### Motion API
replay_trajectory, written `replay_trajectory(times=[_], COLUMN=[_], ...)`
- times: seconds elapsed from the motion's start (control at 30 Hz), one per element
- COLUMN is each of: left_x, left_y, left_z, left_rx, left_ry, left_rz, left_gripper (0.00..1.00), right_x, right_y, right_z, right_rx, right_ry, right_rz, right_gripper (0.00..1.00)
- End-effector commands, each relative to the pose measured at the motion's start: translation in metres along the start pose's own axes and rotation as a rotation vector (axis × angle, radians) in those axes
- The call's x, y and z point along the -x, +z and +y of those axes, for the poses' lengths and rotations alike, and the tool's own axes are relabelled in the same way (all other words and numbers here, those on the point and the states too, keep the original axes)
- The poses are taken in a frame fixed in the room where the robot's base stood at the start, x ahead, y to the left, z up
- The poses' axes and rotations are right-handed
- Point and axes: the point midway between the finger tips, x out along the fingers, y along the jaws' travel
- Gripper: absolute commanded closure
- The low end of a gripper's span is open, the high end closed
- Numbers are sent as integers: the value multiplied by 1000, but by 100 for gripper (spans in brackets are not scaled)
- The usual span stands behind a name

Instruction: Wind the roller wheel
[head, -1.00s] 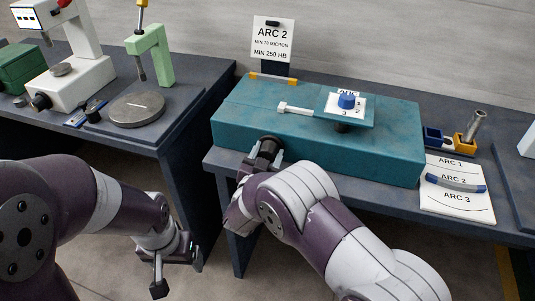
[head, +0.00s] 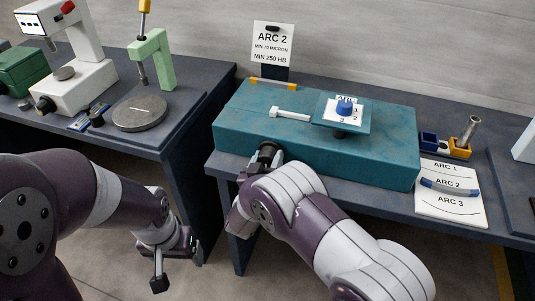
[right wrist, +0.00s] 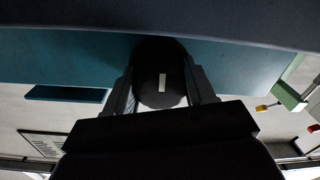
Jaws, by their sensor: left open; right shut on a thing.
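The section bender is a teal box (head: 240,135) on the right bench. The roller wheel (head: 268,152) is a dark round knob on its front face, towards the left end. My right gripper (right wrist: 162,92) is shut on the wheel, one finger on each side. In the right wrist view the wheel (right wrist: 152,62) is black with a short white mark on its face. In the head view my right arm partly hides the wheel. My left gripper (head: 176,270) is open and empty, low in front of the gap between the benches. A blue knob (head: 344,108) sits on the box's top plate.
A white bar (head: 290,115) lies on the box top. A card with ARC lines (head: 450,205) bears a curved grey strip with blue ends (head: 450,187). A sign reads ARC 2 (head: 272,48). The left bench holds a green press (head: 160,60) and a grey disc (head: 140,113).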

Motion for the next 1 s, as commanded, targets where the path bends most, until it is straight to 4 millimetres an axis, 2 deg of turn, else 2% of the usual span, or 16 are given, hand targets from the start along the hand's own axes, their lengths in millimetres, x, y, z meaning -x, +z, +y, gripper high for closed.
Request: replay_trajectory(times=[0.03,0.3,1.0], left_x=[7,23,56], left_y=[-1,-3,-7], left_z=[0,0,0], left_rx=[0,0,0], left_ry=[0,0,0], left_rz=[0,0,0], left_gripper=[21,21,21], right_x=[0,0,0], right_y=[-3,-3,-2], right_z=[1,1,1], right_rx=[44,301,963], right_ry=[-1,2,5], right_rz=[-3,-10,-30], right_gripper=[76,76,76])
